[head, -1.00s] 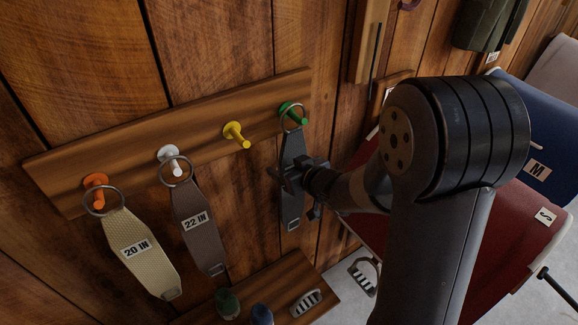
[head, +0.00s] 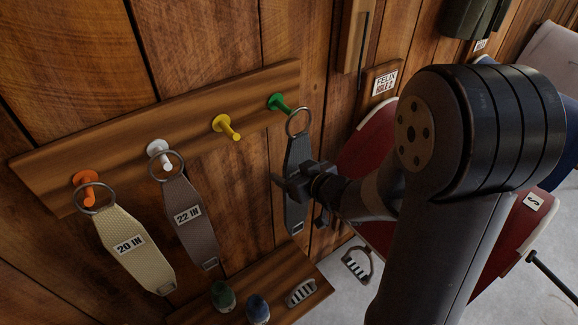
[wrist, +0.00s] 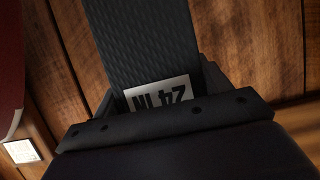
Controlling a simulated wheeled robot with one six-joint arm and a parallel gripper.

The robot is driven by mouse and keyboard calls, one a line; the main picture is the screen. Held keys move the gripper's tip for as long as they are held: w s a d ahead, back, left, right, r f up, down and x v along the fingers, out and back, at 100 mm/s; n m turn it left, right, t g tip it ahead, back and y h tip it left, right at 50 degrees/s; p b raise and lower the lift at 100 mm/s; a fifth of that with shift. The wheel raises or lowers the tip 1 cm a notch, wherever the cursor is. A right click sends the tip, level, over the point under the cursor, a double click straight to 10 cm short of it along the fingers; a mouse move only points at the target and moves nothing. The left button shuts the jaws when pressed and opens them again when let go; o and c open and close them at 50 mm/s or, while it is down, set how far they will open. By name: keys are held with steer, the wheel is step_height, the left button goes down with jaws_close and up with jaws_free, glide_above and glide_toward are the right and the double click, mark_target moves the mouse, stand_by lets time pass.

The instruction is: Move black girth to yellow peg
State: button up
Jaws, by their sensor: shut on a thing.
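The black girth (head: 296,153) hangs upright from its metal ring (head: 299,121), which is off the green peg (head: 279,103) and just right of its tip. My gripper (head: 288,183) is shut on the girth's middle. In the wrist view the girth (wrist: 148,40) runs up between the jaws (wrist: 165,112), with a "24 IN" label partly covered. The yellow peg (head: 227,126) is bare and lies left of the green peg on the wooden rail.
A tan "20 IN" girth (head: 135,255) hangs on the orange peg (head: 84,183). A brown "22 IN" girth (head: 190,225) hangs on the white peg (head: 158,152). A shelf below holds brushes (head: 257,308) and a stirrup (head: 301,293). Red saddle pads stand at right.

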steer(key=shift+s+d, duration=0.6)
steer(key=shift+s, duration=0.35)
steer(key=shift+s+d, duration=0.6)
steer(key=shift+s, duration=0.3)
steer(key=shift+d, duration=0.1)
